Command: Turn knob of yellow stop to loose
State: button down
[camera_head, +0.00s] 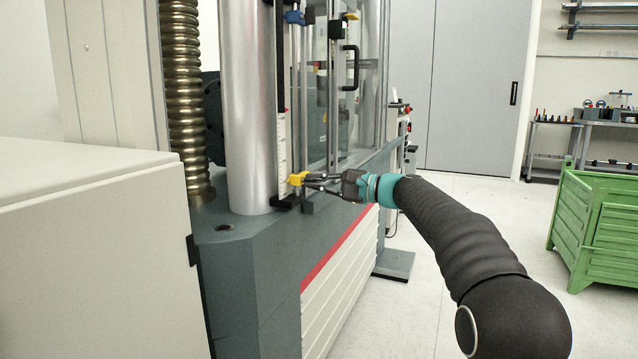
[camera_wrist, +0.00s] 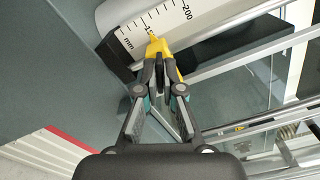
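The yellow stop (camera_head: 297,179) sits low on the upright white scale (camera_head: 282,150) of the testing machine. In the wrist view the yellow stop (camera_wrist: 158,47) shows at the scale's edge near the 150 mark, with a dark knob (camera_wrist: 159,70) below it. My gripper (camera_head: 312,181) reaches the stop from the right. In the wrist view its fingertips (camera_wrist: 160,82) are close together on both sides of the dark knob and appear shut on it. The fingers hide part of the knob, and its turn position cannot be told.
A blue stop (camera_head: 295,17) is higher on the same rail. A glass door with a black handle (camera_head: 351,68) stands behind my gripper. The grey machine base (camera_head: 250,250) lies below. A green crate (camera_head: 600,225) stands at right, with open floor between.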

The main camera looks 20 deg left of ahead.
jog(key=n+b, duration=0.4)
jog(key=n, duration=0.1)
dwell(0.3)
jog(key=c, duration=1.3)
grip_release()
jog(key=d, duration=0.8)
jog(key=s+d, duration=0.1)
jog(key=d, duration=0.3)
